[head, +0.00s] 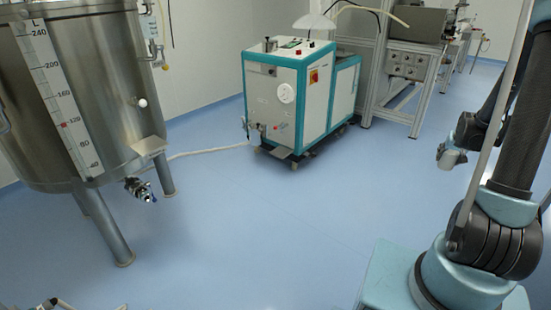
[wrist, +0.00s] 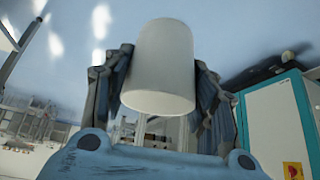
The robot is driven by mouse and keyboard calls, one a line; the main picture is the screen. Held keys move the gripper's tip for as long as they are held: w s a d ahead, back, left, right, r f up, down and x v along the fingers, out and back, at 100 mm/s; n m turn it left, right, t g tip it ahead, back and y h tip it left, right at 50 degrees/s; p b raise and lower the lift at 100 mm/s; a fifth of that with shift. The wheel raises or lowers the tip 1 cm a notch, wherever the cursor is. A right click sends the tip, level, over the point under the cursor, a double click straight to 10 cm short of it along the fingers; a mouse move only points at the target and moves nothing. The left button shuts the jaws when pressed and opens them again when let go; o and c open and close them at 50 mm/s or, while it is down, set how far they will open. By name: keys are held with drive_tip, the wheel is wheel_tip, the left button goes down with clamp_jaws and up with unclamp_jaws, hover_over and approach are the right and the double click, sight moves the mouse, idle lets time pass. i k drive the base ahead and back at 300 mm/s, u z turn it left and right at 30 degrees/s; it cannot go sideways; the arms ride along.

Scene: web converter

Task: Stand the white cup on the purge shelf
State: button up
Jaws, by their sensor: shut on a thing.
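In the wrist view the white cup (wrist: 163,72) is a plain cylinder between the two dark fingers of my gripper (wrist: 161,55). The fingers press on its left and right sides, and the cup is held up, clear of any surface. I cannot tell whether the end facing the camera is its base or its mouth. No surface in view is clearly the purge shelf.
A white and teal machine (head: 290,95) stands at the back centre; a similar cabinet (wrist: 275,125) shows at right in the wrist view. A steel tank (head: 85,95) on legs stands at left. A metal-framed bench (head: 410,70) is behind. A hose (head: 210,150) crosses the otherwise open blue floor.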

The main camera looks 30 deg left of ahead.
sight(281, 152)
drive_tip(key=u, duration=0.9)
drive_tip(key=i, duration=1)
drive_tip(key=z, duration=0.05)
